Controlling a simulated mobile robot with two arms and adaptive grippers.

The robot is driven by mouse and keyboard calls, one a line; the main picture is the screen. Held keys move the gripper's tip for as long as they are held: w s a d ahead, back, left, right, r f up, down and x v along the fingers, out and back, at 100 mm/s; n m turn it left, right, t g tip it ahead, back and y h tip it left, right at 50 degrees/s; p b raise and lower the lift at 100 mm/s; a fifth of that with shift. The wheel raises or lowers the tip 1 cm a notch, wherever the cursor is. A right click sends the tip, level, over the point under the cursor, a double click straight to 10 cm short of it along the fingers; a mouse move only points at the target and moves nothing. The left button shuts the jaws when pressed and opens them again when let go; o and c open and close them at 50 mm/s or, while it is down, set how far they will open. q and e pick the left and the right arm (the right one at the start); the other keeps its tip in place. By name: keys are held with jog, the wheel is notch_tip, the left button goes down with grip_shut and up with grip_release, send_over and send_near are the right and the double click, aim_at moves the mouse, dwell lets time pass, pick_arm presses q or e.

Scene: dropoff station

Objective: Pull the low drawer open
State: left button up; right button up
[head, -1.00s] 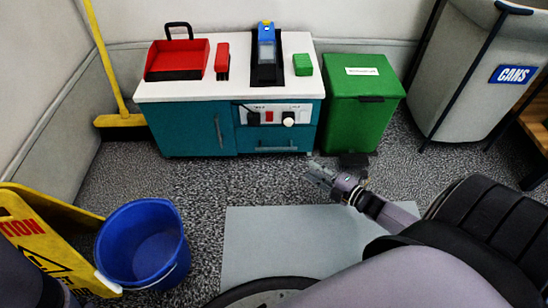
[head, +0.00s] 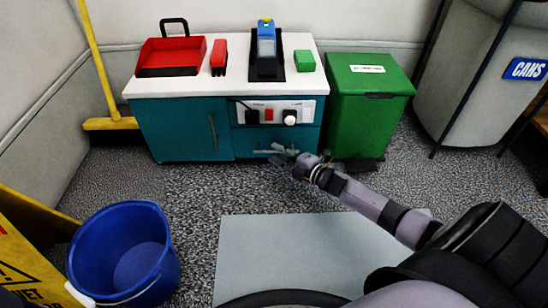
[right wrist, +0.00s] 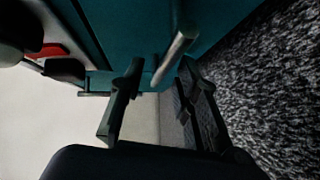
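The low drawer (head: 304,136) is the teal front at the lower right of the cabinet, under a white control panel. It looks closed. Its grey bar handle (head: 264,152) runs across the lower part of the front; the gripper partly covers it in the head view. My right gripper (head: 284,159) is at the handle, reaching in from the right. In the right wrist view, its two dark fingers (right wrist: 160,75) stand apart, with the handle bar (right wrist: 177,52) showing in the gap between the fingertips. I cannot tell whether they touch it. My left gripper is not in view.
The teal cabinet has a white top (head: 186,85) and a left door with an upright handle (head: 214,132). A green bin (head: 365,120) stands close on the right. A blue bucket (head: 125,255) and yellow sign (head: 25,250) are at lower left.

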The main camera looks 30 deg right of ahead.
jog(key=shift+b+x, duration=0.45)
jog(key=shift+x, duration=0.75)
jog(key=shift+c, duration=0.5)
jog(key=c, duration=0.5)
grip_shut()
jog(key=shift+r, duration=0.1)
